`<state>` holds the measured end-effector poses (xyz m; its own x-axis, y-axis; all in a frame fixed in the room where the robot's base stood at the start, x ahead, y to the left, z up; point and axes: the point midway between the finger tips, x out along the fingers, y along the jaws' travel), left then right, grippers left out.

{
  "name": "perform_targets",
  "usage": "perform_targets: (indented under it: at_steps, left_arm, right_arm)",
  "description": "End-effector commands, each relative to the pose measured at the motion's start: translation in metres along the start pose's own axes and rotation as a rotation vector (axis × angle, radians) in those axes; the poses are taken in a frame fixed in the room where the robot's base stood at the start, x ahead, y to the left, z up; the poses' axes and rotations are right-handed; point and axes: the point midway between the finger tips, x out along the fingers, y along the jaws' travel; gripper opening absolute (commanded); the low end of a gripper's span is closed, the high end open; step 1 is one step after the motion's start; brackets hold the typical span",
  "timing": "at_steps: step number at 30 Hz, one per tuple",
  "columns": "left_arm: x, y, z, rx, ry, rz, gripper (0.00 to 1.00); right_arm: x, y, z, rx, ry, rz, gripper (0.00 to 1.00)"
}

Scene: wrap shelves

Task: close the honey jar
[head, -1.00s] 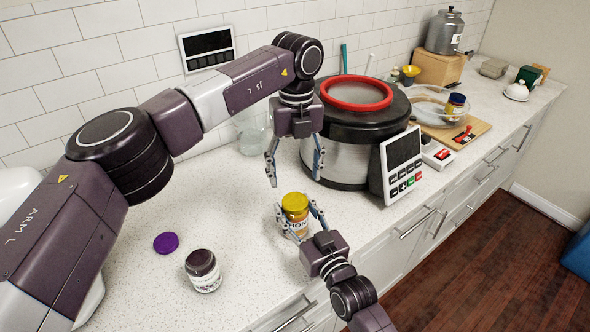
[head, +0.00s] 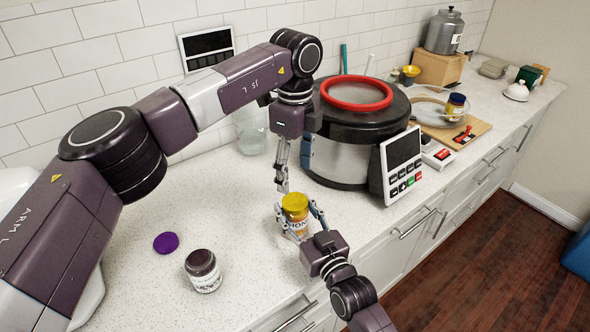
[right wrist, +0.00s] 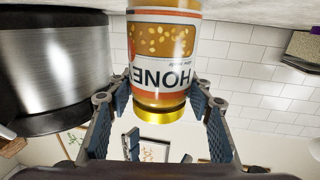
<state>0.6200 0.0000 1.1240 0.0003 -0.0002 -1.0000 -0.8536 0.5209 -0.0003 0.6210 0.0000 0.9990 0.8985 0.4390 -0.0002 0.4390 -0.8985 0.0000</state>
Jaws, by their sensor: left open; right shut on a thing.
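The honey jar (head: 297,222) stands upright on the counter in the head view, with its yellow lid (head: 294,202) on top. In the right wrist view the jar (right wrist: 165,50) appears upside down, its gold lid (right wrist: 160,112) at the mouth; I cannot tell whether it is tight. My right gripper (head: 298,213) is shut on the jar's sides, one finger on each side in the right wrist view (right wrist: 159,98). My left gripper (head: 283,187) is open, pointing down just above the lid, its fingers nearly edge-on and apart from the lid.
A dark-lidded jar (head: 203,275) and a purple lid (head: 165,243) lie left on the counter. A large cooker (head: 340,150) with a control panel (head: 402,165) stands right of my left gripper. A glass vessel (head: 252,135) stands behind. The front-left counter is mostly clear.

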Motion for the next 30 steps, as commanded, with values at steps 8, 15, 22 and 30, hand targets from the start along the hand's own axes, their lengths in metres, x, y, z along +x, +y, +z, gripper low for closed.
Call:
perform_targets:
  at_steps: [8, 15, 22, 30]
  left_arm:
    - [0.027, 0.001, 0.0, 0.001, 0.0, 0.003, 0.62]
    - [0.063, 0.001, 0.0, 0.001, 0.0, 0.002, 0.62]
    - [0.079, 0.0, 0.0, 0.001, 0.0, 0.001, 0.62]
    - [0.08, 0.0, 0.0, 0.001, 0.0, 0.0, 0.62]
  right_arm:
    - [0.0, 0.0, 0.0, 0.0, 0.0, 0.0, 0.0]
    - [0.0, 0.0, 0.0, 0.0, 0.0, 0.0, 0.0]
    - [0.0, 0.0, 0.0, 0.0, 0.0, 0.0, 0.0]
    - [0.0, 0.0, 0.0, 0.0, 0.0, 0.0, 0.0]
